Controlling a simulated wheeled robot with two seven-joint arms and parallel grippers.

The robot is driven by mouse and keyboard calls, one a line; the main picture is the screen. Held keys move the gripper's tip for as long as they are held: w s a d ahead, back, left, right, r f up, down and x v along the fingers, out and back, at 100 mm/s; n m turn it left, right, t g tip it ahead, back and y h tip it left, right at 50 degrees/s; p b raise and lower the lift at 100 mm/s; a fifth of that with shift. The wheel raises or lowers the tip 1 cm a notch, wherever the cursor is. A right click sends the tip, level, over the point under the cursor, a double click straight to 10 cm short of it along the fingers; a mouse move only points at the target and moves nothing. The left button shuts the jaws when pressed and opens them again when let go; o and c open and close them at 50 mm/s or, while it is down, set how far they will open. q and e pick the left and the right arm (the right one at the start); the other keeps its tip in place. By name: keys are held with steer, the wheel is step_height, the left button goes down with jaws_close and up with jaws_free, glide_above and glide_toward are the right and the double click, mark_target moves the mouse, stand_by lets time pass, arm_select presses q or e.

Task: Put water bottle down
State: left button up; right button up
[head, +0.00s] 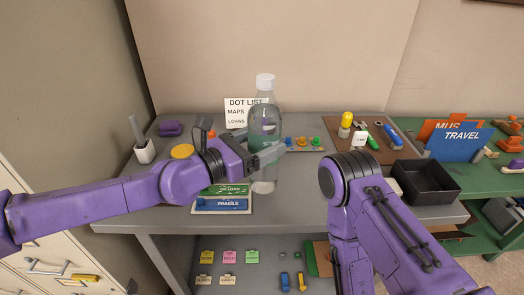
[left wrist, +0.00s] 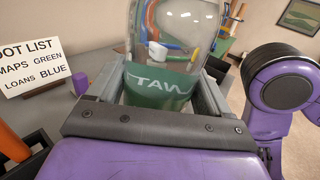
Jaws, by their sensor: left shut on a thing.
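The water bottle (head: 264,97) is clear, with a white cap and a green label, and stands upright near the middle of the head view. My left gripper (head: 268,153) is shut around its middle. In the left wrist view the bottle (left wrist: 160,85) sits between the two fingers, its label partly hidden by the gripper. The bottle's base shows over the grey table (head: 300,190), beside the sign boards; I cannot tell whether it touches the top. My right arm is at the lower right, its gripper out of view.
A "DOT LIST" card (head: 238,112) stands behind the bottle. "ON LOAN" and "FRAGILE" strips (head: 222,205) lie at its left front. A black tray (head: 426,182) and a brown tool board (head: 362,152) are on the right. Bare grey tabletop lies right of the bottle.

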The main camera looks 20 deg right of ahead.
arm_select(q)
step_height(320, 180, down, 3)
steer(key=shift+d+f, duration=0.1)
steer(key=shift+f, duration=0.4)
steer(key=o, duration=1.6)
steer(key=shift+f, duration=0.1)
steer(key=b+v, duration=0.3)
steer(key=v, duration=0.9)
steer(key=shift+r, duration=0.45)
